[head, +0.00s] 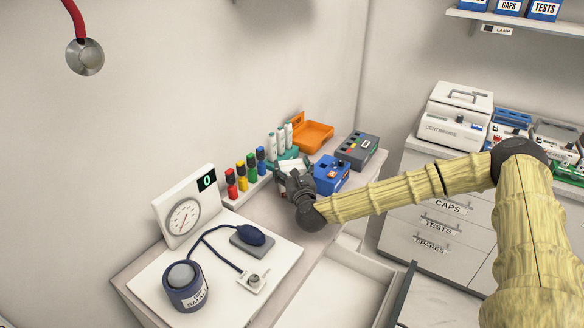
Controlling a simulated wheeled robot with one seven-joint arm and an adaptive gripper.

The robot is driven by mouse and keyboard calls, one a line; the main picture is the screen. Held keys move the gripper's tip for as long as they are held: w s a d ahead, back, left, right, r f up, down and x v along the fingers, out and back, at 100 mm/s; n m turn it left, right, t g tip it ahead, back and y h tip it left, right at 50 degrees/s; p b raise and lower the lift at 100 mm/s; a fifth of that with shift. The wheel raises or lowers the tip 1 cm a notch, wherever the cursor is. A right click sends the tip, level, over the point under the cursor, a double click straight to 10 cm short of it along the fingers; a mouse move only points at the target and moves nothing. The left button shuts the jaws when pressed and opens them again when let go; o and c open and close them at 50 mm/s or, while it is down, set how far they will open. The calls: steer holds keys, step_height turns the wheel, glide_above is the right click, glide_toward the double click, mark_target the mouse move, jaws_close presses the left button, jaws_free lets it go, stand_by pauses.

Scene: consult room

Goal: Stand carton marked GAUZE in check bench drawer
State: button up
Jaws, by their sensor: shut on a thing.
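My gripper (296,184) is above the back part of the check bench (268,208), shut on a small whitish item that its fingers mostly hide. No GAUZE lettering is readable, so I cannot tell whether this item is the carton. The check bench drawer (338,290) is pulled open in front of the bench. The part of its inside that shows is pale and bare; its near end is cut off by the picture edge. The gripper is behind the drawer and higher than it.
Near the gripper stand a blue device (331,175), a teal rack of white bottles (281,150) and a row of coloured blocks (246,175). An orange tray (312,136) and grey device (357,150) stand behind.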

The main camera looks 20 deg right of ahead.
steer(key=shift+f, duration=0.15)
steer(key=o, duration=1.1)
